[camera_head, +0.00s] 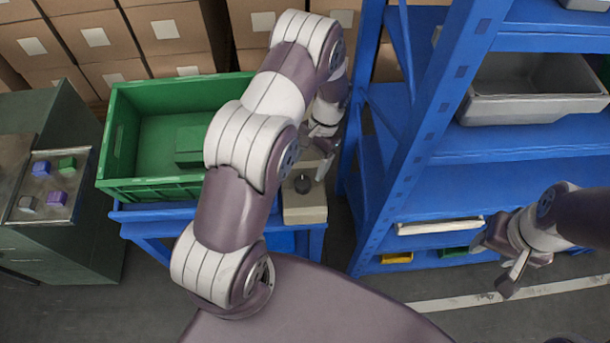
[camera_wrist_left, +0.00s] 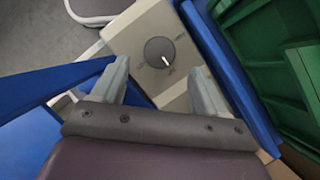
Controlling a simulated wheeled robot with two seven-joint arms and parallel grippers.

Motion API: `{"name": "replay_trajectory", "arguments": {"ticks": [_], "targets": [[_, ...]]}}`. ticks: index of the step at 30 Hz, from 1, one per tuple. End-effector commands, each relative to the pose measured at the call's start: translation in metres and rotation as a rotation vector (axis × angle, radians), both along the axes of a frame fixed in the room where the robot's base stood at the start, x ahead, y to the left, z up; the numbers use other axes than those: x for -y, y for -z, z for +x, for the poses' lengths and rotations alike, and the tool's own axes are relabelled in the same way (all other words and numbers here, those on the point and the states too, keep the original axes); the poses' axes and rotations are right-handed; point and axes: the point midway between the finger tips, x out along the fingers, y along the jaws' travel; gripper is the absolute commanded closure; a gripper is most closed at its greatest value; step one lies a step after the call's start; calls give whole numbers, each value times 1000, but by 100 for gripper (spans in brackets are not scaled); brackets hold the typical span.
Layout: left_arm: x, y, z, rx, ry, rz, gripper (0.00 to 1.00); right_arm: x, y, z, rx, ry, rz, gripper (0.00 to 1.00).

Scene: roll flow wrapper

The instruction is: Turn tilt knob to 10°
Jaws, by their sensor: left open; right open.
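The tilt knob (camera_wrist_left: 159,52) is a round dark dial with a white pointer mark, set on a beige box (camera_wrist_left: 127,30). In the left wrist view its pointer aims down and to the right; the scale marks are too small to read. In the head view the knob (camera_head: 303,184) sits on top of the box (camera_head: 305,208) beside the green crate. My left gripper (camera_head: 318,155) is above and beyond the knob in the head view. In the left wrist view its open fingers (camera_wrist_left: 160,85) stand either side, short of the knob, holding nothing. My right gripper (camera_head: 497,263) is open and empty, far right.
A green crate (camera_head: 150,190) stands on a blue stand (camera_head: 150,232) left of the box. A blue shelf rack (camera_head: 420,110) rises close on the right, with a grey bin (camera_head: 535,108). A green cabinet (camera_head: 70,235) with coloured blocks stands at left. Cardboard boxes line the back.

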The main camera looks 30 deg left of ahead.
Motion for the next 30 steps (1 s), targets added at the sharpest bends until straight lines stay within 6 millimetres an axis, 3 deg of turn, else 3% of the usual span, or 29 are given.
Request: {"name": "replay_trajectory", "arguments": {"ticks": [2, 5, 6, 8, 30], "targets": [[2, -18, 9, 5, -1, 0, 26, 0, 7, 0, 0, 0, 0, 50], [4, -45, 18, 2, -1, 0, 26, 0, 2, 0, 0, 0, 0, 50], [5, -60, 20, -1, 0, -1, 26, 0, -16, 0, -1, 0, 0, 50], [5, -66, 22, -2, -1, 0, 26, 0, -26, 0, 1, 0, 0, 50], [8, -60, 30, 37, -27, 3, 26, 0, -29, 0, 0, 0, 0, 50]]}}
